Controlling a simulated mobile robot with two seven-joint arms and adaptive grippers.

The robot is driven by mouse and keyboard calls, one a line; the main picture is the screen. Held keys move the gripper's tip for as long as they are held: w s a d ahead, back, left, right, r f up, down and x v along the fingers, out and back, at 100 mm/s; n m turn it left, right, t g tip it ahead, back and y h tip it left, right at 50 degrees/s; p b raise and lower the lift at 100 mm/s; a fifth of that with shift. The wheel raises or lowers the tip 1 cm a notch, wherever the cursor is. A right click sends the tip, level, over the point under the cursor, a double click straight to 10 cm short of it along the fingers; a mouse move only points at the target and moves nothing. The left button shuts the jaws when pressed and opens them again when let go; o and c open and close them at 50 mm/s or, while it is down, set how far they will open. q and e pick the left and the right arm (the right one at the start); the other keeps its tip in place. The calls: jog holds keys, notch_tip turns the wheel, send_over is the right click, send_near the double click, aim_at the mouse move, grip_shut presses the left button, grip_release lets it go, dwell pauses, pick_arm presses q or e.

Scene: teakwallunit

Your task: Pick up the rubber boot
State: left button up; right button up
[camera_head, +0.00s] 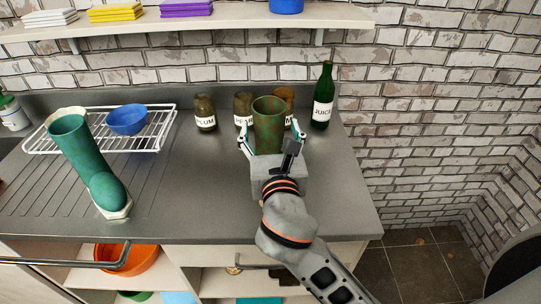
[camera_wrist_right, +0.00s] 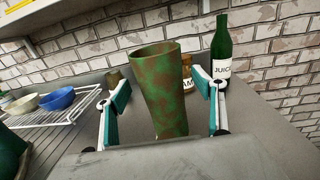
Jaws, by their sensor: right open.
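A teal-green rubber boot (camera_head: 88,160) with a pale sole stands on the left of the grey counter, its toe toward the front. A dark green part of it appears at the left edge of the wrist view (camera_wrist_right: 12,150). My right gripper (camera_head: 271,131) is open, at a tall green-and-brown mottled vessel (camera_head: 268,128). In the wrist view this open-topped, downward-tapering vessel (camera_wrist_right: 160,90) stands between the spread fingers (camera_wrist_right: 166,98), with gaps on both sides. Its lower end is hidden by the gripper, so I cannot tell whether it is a boot shaft. My left gripper is out of view.
Several labelled jars (camera_head: 205,113) and a green juice bottle (camera_head: 322,97) stand behind the vessel. A white wire rack (camera_head: 155,140) holds a blue bowl (camera_head: 126,120). A shelf (camera_head: 200,24) overhangs the back. The counter (camera_head: 190,190) is clear between boot and gripper.

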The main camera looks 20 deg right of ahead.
jog(key=shift+x, duration=1.25)
jog(key=c, duration=1.9)
